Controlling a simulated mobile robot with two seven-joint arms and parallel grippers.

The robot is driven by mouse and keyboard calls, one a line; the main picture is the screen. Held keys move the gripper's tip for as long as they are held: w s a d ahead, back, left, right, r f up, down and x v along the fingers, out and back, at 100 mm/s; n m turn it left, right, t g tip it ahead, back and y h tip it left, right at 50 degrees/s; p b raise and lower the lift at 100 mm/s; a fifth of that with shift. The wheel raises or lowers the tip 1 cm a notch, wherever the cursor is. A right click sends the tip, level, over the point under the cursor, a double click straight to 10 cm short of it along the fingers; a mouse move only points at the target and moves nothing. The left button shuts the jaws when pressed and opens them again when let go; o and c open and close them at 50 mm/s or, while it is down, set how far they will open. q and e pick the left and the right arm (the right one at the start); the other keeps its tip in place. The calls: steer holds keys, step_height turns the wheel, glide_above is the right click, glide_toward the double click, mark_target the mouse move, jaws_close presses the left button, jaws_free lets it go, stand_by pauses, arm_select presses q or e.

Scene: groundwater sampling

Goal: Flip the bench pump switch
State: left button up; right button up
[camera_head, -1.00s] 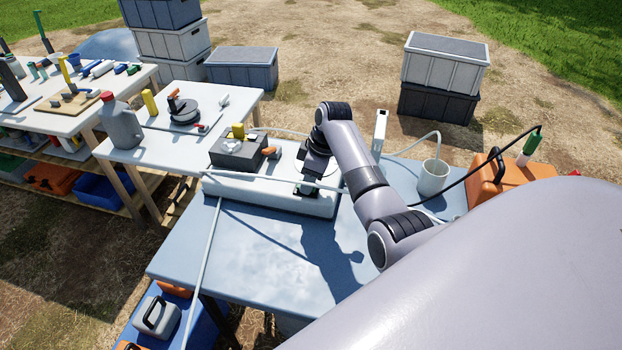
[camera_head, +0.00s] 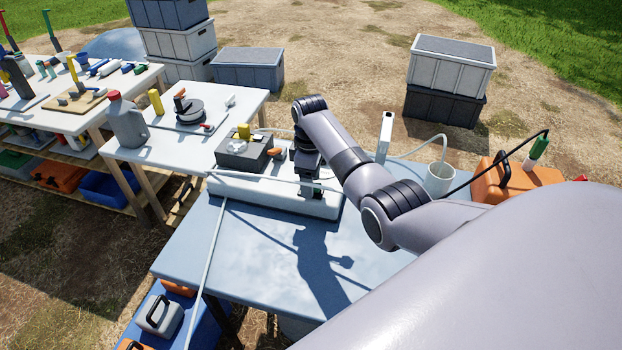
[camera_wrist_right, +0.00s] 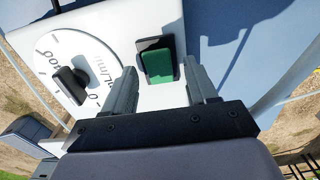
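The bench pump is a long white unit (camera_head: 262,195) on the blue-grey table in the head view. In the right wrist view its white panel (camera_wrist_right: 150,20) carries a green rocker switch (camera_wrist_right: 158,65) in a black frame. A black knob (camera_wrist_right: 70,84) sits on a round white dial beside it. My right gripper (camera_wrist_right: 160,68) is open and empty, its fingers apart on either side of the switch in the picture. I cannot tell whether either finger touches the panel. In the head view my right gripper (camera_head: 309,186) points down at the right part of the pump. My left gripper is not in view.
A white cup (camera_head: 439,179) with a tube and an orange case (camera_head: 490,182) are at the right. A pale hose (camera_head: 207,265) hangs over the front left. The table's front middle is clear.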

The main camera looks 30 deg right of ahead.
steer(key=shift+r, duration=3.6)
